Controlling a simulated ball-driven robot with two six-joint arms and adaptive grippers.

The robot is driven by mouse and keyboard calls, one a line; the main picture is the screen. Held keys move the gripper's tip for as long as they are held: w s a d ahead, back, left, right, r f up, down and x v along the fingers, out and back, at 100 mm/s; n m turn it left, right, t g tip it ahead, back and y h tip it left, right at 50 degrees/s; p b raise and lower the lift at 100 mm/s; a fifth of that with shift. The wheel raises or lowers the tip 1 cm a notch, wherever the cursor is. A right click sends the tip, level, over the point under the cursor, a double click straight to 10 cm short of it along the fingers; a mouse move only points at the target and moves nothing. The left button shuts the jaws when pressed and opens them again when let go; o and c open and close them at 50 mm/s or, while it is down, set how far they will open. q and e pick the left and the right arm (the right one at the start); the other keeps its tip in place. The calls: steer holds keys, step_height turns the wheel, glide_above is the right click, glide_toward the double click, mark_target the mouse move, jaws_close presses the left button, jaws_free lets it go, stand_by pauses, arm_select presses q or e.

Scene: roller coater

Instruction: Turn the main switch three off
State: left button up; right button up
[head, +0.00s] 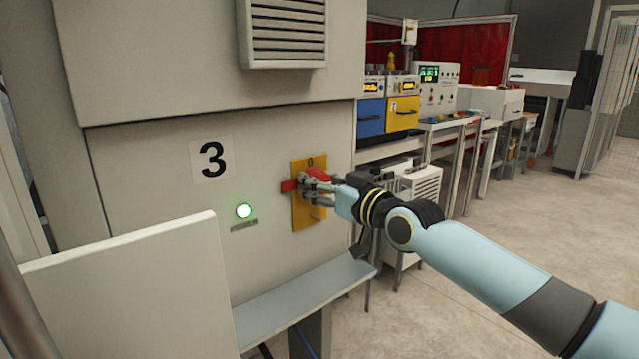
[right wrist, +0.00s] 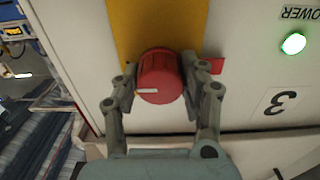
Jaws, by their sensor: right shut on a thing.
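The main switch three is a red round knob (head: 317,175) on a yellow plate (head: 300,215) on the cabinet face, right of a black "3" label (head: 212,160). In the right wrist view the knob (right wrist: 158,75) has a white mark pointing left in that upside-down picture, and a red tab (right wrist: 216,66) shows beside it. My right gripper (head: 309,186) is at the knob, and its fingers (right wrist: 160,84) are shut on both sides of it. A green power light (head: 244,211) on the cabinet is lit. My left gripper is not in view.
A grey ledge (head: 300,294) juts out below the switch. A pale panel (head: 135,290) stands at the lower left, and a vent (head: 287,30) is above. Benches with blue and yellow drawers (head: 402,113) are behind at the right. The floor (head: 500,225) at the right is open.

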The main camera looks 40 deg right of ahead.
steer(key=shift+c, duration=0.3)
steer(key=n+b, duration=0.3)
steer(key=n, duration=0.1)
steer(key=shift+f+b, duration=0.2)
steer(key=shift+b, duration=0.1)
steer(key=n+b, duration=0.4)
steer(key=n, duration=0.1)
steer(key=shift+n, duration=0.3)
steer(key=n+b, duration=0.3)
steer(key=n, duration=0.1)
steer(key=shift+n+b, duration=1)
steer(key=shift+n, duration=1.1)
steer(key=o, duration=1.2)
steer(key=shift+r, duration=0.1)
steer(key=shift+c, duration=0.2)
